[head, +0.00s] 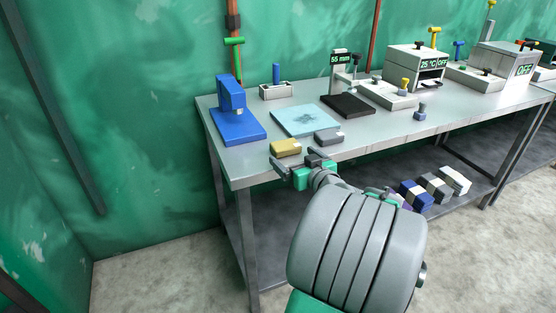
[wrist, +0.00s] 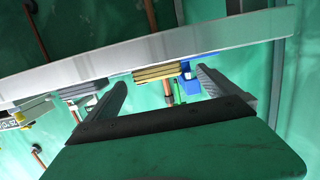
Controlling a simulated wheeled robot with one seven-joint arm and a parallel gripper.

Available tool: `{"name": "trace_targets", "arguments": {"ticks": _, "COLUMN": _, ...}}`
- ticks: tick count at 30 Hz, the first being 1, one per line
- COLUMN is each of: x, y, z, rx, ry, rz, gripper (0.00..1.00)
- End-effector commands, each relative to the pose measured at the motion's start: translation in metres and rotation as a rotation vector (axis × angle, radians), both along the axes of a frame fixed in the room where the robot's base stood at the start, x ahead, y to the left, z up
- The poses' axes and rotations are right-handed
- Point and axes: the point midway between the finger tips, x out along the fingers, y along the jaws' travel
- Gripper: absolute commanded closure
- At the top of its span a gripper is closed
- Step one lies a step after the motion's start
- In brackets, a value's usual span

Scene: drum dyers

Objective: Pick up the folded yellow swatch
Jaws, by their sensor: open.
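The folded yellow swatch (head: 286,147) lies flat near the front edge of the grey table, in front of a pale blue mat. In the wrist view the yellow swatch (wrist: 160,74) shows its layered folds edge-on, between my fingers and beyond their tips. My gripper (head: 297,165) is just in front of the table edge, close to the swatch and apart from it. In the wrist view my gripper (wrist: 163,80) has its two fingers spread wide with nothing between them.
The metal table (head: 245,165) has a front edge close to my gripper. A grey folded swatch (head: 329,136) lies right of the yellow one. A blue stand (head: 234,110) is behind left, and a pale blue mat (head: 305,121) behind. Folded bundles (head: 434,187) sit on the lower shelf.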

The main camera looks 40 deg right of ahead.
Motion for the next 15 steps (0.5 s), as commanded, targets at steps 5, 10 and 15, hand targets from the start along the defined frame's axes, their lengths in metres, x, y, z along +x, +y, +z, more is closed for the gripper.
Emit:
{"name": "trace_targets", "arguments": {"ticks": 5, "x": 0.010, "y": -0.018, "z": 0.000, "rx": -0.006, "ry": -0.021, "rz": -0.027, "gripper": 0.00}}
{"name": "trace_targets", "arguments": {"ticks": 10, "x": 0.033, "y": -0.024, "z": -0.004, "rx": -0.005, "ry": -0.018, "rz": -0.035, "gripper": 0.00}}
{"name": "trace_targets", "arguments": {"ticks": 15, "x": 0.060, "y": -0.030, "z": -0.009, "rx": -0.005, "ry": -0.018, "rz": -0.036, "gripper": 0.00}}
